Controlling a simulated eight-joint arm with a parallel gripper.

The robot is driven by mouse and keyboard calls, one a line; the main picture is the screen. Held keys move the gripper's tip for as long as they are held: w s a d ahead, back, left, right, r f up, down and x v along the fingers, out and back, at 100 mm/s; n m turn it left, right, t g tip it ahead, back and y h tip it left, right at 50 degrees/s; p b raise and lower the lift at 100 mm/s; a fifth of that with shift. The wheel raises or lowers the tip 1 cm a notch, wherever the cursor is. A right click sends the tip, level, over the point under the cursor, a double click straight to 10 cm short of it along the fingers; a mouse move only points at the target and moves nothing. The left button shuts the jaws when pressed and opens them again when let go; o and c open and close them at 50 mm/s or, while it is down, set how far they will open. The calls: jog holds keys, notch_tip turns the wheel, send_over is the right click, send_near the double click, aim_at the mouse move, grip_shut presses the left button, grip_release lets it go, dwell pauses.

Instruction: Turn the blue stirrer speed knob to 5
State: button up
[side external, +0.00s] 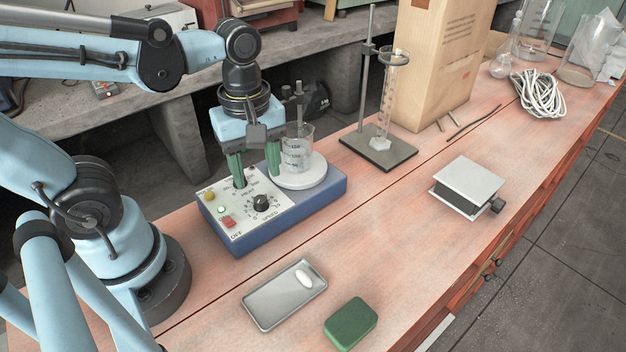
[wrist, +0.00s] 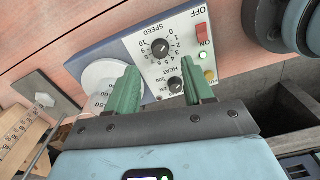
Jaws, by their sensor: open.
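The stirrer (side external: 325,191) has a blue body and a white front panel, and stands on the bench below my gripper. Its black speed knob (side external: 262,203) is on the panel, inside a printed scale. In the wrist view, the speed knob (wrist: 160,48) sits beyond my fingertips, with its scale from 0 to 10 around it. I cannot tell clearly which number its pointer marks. My gripper (side external: 256,178) has green fingers, spread apart and empty, above the panel's back edge. In the wrist view, the heat knob (wrist: 175,85) shows between the fingers of my gripper (wrist: 161,68).
A glass beaker (side external: 297,150) stands on the stirrer's round plate (side external: 310,180), close beside my right finger. A red switch (side external: 229,222) and a green light are on the panel. A metal tray (side external: 262,310) and green block (side external: 350,323) lie in front. A stand with a cylinder is behind.

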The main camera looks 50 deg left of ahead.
aim_at(260, 199)
jog(key=shift+f, duration=2.95)
grip_shut()
